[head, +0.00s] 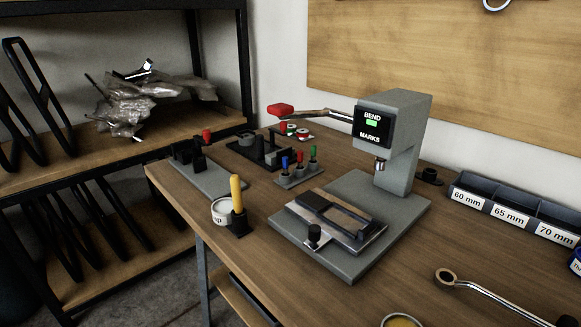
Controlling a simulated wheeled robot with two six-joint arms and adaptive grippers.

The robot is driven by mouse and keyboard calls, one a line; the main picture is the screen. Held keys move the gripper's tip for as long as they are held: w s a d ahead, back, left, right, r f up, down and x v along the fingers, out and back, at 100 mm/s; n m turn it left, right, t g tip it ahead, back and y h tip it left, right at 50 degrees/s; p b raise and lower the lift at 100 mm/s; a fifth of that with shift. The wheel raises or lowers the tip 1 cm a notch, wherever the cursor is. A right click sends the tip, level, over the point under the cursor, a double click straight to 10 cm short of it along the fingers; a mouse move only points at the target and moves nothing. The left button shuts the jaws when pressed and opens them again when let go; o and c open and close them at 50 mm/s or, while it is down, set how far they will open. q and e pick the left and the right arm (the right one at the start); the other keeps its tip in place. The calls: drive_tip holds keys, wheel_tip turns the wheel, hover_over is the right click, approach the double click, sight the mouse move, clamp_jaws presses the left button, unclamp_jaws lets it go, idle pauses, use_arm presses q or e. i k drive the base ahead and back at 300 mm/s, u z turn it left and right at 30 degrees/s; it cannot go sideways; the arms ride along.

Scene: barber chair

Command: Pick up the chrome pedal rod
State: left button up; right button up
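A chrome rod (499,299) with a dark-edged ring at one end lies on the wooden workbench (440,240) at the lower right; it looks like the pedal rod. Its ring end points to the upper left, and its other end is cut off by the frame's lower right edge. Neither of my grippers is in view, and nothing is seen touching the rod.
A grey press (397,150) marked BEND MARKS stands behind the rod. Labelled bins (515,212) line the back right. An amber-topped round tin (401,321) sits at the bottom edge. A shelf (60,170) with plastic-wrapped parts (125,100) stands left. Bench around the ring is clear.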

sight(565, 321)
drive_tip(key=z, duration=3.3)
drive_tip(key=k, duration=1.5)
drive_tip(key=u, duration=0.75)
drive_tip(key=i, duration=1)
drive_tip(key=u, duration=0.05)
